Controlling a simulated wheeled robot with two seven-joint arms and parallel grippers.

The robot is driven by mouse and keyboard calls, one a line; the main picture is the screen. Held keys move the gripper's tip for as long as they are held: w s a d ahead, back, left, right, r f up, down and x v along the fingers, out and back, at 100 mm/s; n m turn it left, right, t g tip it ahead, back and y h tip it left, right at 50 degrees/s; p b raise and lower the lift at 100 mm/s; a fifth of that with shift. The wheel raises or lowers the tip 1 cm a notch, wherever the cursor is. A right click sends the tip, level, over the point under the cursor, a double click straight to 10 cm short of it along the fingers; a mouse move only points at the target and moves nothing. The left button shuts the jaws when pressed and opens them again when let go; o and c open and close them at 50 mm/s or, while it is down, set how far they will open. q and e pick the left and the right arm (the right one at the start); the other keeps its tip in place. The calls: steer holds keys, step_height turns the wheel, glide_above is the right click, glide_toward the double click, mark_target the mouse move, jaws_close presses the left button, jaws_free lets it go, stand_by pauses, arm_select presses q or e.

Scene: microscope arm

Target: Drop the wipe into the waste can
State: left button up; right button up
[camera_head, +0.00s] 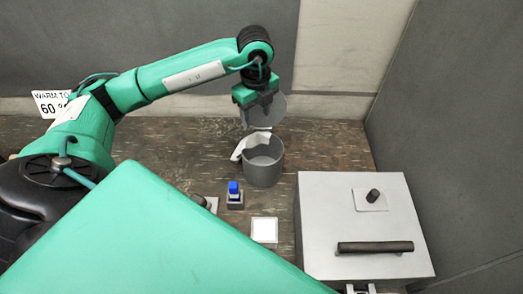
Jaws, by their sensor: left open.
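The waste can (263,168) is a grey round can on the brown table, with its grey lid (272,113) raised at the back. The white wipe (247,144) lies draped over the left and back part of the can's rim, partly outside it. How much of it hangs inside I cannot tell. My left gripper (258,108) is above the wipe, in front of the raised lid. It is open, and its fingers point down, apart from the wipe.
A grey box with a black handle (375,247) and a black knob stands at the right. A small blue-topped item (234,192) and a white square (264,230) lie in front of the can. A sign reading "WARM TO 60" (50,103) is at the left. Walls close the back and right.

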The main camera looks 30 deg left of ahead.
arm_select(q)
steer(key=o, duration=0.7)
arm_select(e)
steer(key=shift+d, duration=0.35)
arm_select(q)
step_height(320, 180, up, 6)
steer(key=p, duration=0.3)
steer(key=shift+f, duration=0.25)
arm_select(e)
step_height(320, 180, up, 3)
steer(key=shift+r, duration=0.1)
steer(key=shift+a, duration=0.1)
